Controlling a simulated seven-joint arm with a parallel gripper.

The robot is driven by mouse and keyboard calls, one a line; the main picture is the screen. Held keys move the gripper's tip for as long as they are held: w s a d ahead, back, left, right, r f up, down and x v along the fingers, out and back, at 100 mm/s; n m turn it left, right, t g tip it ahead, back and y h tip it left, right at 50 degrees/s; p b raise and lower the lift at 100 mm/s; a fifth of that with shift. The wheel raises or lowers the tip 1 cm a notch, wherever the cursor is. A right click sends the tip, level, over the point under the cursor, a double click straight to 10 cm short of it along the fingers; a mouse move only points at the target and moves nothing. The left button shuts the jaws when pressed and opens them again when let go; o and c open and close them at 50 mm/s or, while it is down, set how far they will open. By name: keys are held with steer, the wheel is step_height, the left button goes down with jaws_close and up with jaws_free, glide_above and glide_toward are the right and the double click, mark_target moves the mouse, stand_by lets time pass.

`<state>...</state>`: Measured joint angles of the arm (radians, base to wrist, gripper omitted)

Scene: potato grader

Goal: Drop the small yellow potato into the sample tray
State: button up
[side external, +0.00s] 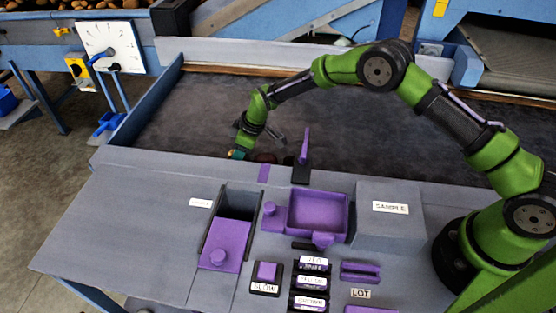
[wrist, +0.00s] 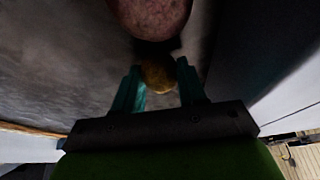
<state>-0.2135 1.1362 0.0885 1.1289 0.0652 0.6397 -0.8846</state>
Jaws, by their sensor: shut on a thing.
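My gripper (wrist: 160,82) is shut on the small yellow potato (wrist: 158,75), which shows between the teal fingers in the wrist view. In the side external view my gripper (side external: 238,154) is low over the dark belt, near its front edge; the potato cannot be made out there. A shallow purple tray (side external: 318,212), empty, sits on the grey console beside the block labelled SAMPLE (side external: 390,207). The tray is to the right of my gripper and nearer the camera.
A large reddish potato (wrist: 152,14) lies just beyond the fingers. An upright purple lever (side external: 305,146) stands between my gripper and the tray. An open chute with a purple flap (side external: 224,244) is left of the tray. The dark belt (side external: 190,110) is largely clear.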

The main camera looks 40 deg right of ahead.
steer(key=s+a+r, duration=0.1)
steer(key=s+r, duration=0.1)
steer(key=r, duration=0.7)
steer(key=s+r, duration=0.3)
steer(key=r, duration=0.6)
steer(key=s+d+n+g+y, duration=0.15)
steer(key=s+n, duration=0.25)
steer(key=s, duration=1.8)
steer(key=shift+s+d+f+n+g, duration=0.1)
steer(key=shift+s+d+f+n, duration=0.2)
steer(key=shift+s+f, duration=0.75)
steer(key=shift+s+d+f+n+g, duration=0.15)
steer(key=shift+s+f+n, duration=0.2)
steer(key=shift+f, duration=1.35)
steer(key=shift+s+d+f+n, duration=0.3)
steer(key=shift+s+f, duration=0.35)
steer(key=shift+f, duration=0.75)
steer(key=o, duration=1.1)
steer(key=shift+o, duration=0.5)
